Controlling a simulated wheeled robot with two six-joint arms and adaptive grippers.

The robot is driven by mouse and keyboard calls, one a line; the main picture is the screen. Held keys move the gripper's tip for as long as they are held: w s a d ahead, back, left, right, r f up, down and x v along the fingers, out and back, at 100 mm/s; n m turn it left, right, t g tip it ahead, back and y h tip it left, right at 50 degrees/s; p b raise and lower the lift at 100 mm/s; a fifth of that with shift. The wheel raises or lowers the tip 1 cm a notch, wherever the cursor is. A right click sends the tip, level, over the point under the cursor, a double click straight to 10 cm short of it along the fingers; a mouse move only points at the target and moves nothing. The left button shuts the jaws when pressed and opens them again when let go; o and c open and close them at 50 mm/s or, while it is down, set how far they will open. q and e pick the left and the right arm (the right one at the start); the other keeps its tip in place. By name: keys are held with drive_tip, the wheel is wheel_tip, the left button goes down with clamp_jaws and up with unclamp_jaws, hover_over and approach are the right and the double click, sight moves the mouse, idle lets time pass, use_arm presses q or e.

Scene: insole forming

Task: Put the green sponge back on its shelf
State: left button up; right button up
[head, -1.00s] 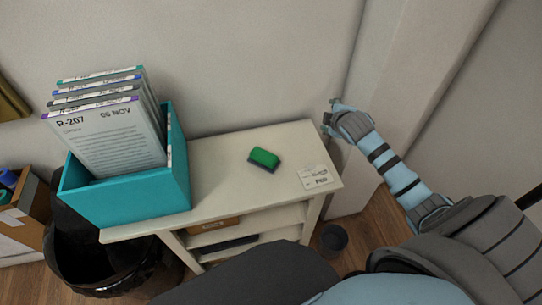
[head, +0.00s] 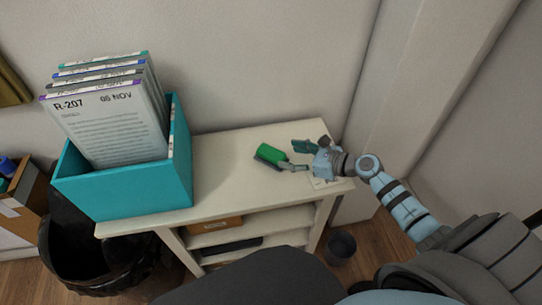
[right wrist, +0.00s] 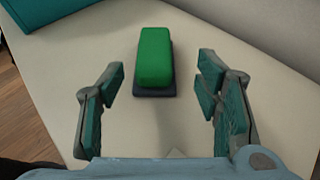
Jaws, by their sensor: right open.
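The green sponge (head: 271,154) has a dark base and lies on the pale top of the shelf unit (head: 222,160). It also shows in the right wrist view (right wrist: 155,60), just beyond the fingertips and between their lines. My right gripper (head: 297,156) is open and empty, close to the sponge on its right side. In the right wrist view its two fingers (right wrist: 160,82) are spread wide, with bare tabletop between them. My left gripper is not in view.
A teal box (head: 128,190) of upright files stands on the left of the top. Lower shelves hold a brown box (head: 215,225) and a dark flat item (head: 232,246). A black bin (head: 90,262) and a small grey cup (head: 342,245) stand below.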

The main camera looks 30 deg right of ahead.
sight(273, 152)
drive_tip(key=x, duration=0.5)
drive_tip(key=shift+w+a+r, duration=0.15)
drive_tip(key=shift+a+r, duration=0.15)
drive_tip(key=shift+a, duration=0.15)
drive_tip(key=c, duration=1.2)
drive_tip(key=shift+c, duration=0.2)
